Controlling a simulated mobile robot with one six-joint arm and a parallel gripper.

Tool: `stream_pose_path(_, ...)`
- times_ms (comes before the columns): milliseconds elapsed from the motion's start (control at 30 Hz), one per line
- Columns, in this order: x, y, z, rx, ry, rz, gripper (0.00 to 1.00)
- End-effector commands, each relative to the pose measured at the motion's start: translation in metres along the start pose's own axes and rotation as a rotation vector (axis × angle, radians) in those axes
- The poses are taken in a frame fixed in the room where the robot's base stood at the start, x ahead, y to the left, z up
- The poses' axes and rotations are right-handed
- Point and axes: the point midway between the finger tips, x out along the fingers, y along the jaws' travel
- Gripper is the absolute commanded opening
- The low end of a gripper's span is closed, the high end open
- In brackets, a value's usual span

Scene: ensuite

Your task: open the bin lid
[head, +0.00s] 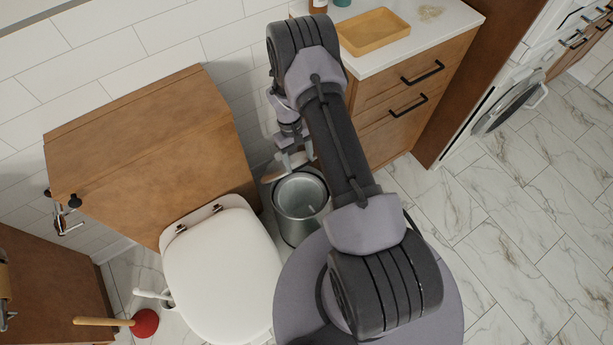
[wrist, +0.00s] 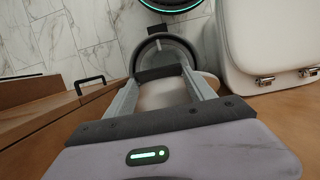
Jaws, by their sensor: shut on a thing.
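The bin (head: 301,211) is a round grey metal can on the floor between the toilet and the wooden drawer cabinet. Its top is uncovered and I see into it. The lid (head: 284,171) is tilted up at the wall side of the bin, seen nearly edge-on. My gripper (head: 293,160) is at the raised lid, above the bin's back rim. In the wrist view, the pale round lid (wrist: 165,95) shows between and beyond the fingers of my gripper (wrist: 164,73), which is shut on it. The bin's dark rim (wrist: 165,43) lies beyond; the exact contact is partly hidden.
The toilet (head: 220,265) stands close left of the bin, with a wooden cabinet (head: 150,150) behind it. The drawer cabinet (head: 405,90) is close on the right. A red plunger (head: 145,322) lies at lower left. Tiled floor at right (head: 520,220) is clear.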

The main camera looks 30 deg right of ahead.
Motion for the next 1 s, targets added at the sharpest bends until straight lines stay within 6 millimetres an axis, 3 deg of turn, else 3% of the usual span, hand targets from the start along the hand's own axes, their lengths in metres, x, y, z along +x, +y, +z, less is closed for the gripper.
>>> stream_pose_path(33, 0.000, 0.001, -0.011, -0.002, -0.006, 0.003, 0.00)
stream_pose_path(167, -0.009, 0.000, -0.021, -0.002, -0.081, 0.002, 0.00)
stream_pose_path(1000, -0.014, 0.000, -0.021, -0.002, -0.099, 0.001, 0.00)
